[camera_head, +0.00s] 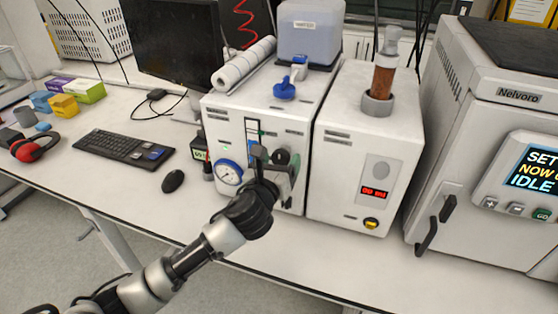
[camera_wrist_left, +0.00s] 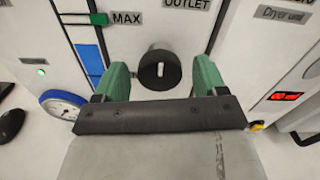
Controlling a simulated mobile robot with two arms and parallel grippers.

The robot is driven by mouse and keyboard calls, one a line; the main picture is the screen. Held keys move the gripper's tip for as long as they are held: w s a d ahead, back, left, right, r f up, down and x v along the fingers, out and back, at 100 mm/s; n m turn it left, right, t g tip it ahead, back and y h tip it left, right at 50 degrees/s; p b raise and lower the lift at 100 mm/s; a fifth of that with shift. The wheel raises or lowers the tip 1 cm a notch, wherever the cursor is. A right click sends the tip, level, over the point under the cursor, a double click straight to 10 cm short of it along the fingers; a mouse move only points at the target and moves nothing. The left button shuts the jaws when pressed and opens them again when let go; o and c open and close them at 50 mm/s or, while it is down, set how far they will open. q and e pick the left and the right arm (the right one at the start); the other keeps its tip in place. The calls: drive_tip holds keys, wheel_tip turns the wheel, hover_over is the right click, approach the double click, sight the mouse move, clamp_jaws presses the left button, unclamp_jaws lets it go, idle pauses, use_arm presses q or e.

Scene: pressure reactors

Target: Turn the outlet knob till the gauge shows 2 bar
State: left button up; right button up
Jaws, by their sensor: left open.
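The outlet knob (camera_wrist_left: 160,70) is a black round knob with a white mark, below the OUTLET label in the left wrist view. In the head view the knob (camera_head: 281,157) shows partly behind my gripper. My left gripper (camera_wrist_left: 160,78) is open, with one green finger on each side of the knob. I cannot tell whether the fingers touch it. In the head view my left gripper (camera_head: 274,165) is at the front of the white machine. The round gauge (camera_head: 229,172) with a blue rim is left of the gripper. It shows partly in the left wrist view (camera_wrist_left: 63,105); its reading is too small to tell.
A white unit with a red display (camera_head: 374,191) stands right of the machine. Farther right is a large grey oven (camera_head: 490,110) with a screen. A keyboard (camera_head: 124,147) and mouse (camera_head: 173,181) lie to the left. The table front (camera_head: 290,262) is clear.

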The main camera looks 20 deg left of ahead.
use_arm(q)
drive_tip(key=c, duration=0.9)
